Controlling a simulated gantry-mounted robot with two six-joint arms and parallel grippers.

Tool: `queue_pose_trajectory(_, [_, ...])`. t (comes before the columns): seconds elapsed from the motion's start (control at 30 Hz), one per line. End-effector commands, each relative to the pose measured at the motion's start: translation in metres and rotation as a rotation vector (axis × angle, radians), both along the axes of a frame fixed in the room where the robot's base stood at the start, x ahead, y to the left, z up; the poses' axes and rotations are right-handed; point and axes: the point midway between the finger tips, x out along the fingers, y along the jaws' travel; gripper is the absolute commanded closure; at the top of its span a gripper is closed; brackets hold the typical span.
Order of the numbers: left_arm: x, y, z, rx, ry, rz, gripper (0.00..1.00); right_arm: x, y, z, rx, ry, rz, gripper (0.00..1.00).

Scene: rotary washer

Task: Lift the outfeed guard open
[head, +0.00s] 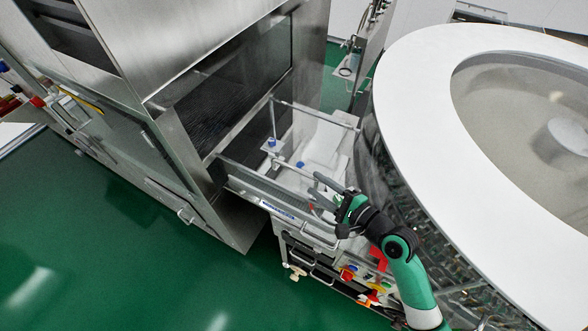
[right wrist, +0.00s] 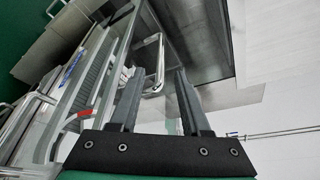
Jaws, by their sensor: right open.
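The outfeed guard (head: 318,112) appears as a clear, thin-framed cover over the outfeed between the steel machine and the round white-topped table; its panel is hard to make out, and it looks lowered. My right gripper (head: 322,188) is at the near side of this outfeed, beside the front rail. In the right wrist view my right gripper (right wrist: 160,72) is open, its two dark fingers apart. A rounded metal bar handle (right wrist: 153,62) shows between and just beyond the fingertips. I cannot tell whether the fingers touch it. My left gripper is not in view.
The steel machine (head: 190,45) stands at the left, and the large round table (head: 420,75) with its white rim at the right. Coloured knobs (head: 365,283) and a red part sit below my right arm. Green floor (head: 110,240) is clear at lower left.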

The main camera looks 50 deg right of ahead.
Motion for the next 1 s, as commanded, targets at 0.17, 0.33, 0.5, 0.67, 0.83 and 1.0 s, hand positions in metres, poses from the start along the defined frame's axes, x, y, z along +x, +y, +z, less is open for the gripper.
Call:
queue_pose_trajectory(0.17, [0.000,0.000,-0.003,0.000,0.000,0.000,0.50,0.041,-0.001,-0.008,-0.002,-0.002,0.004,0.53])
queue_pose_trajectory(0.33, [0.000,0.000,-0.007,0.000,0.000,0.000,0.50,0.074,-0.003,-0.016,-0.002,-0.002,0.002,0.53])
queue_pose_trajectory(0.5, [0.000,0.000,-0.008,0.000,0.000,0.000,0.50,0.090,-0.004,-0.019,-0.002,-0.002,0.002,0.53])
queue_pose_trajectory(0.67, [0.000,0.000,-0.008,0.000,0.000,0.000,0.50,0.092,-0.004,-0.019,-0.002,-0.001,0.001,0.53])
queue_pose_trajectory(0.83, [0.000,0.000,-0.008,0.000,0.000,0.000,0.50,0.092,-0.004,-0.019,-0.002,-0.001,0.001,0.64])
queue_pose_trajectory(1.0, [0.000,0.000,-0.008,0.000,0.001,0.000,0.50,0.092,-0.004,-0.019,-0.002,-0.001,0.001,0.94])
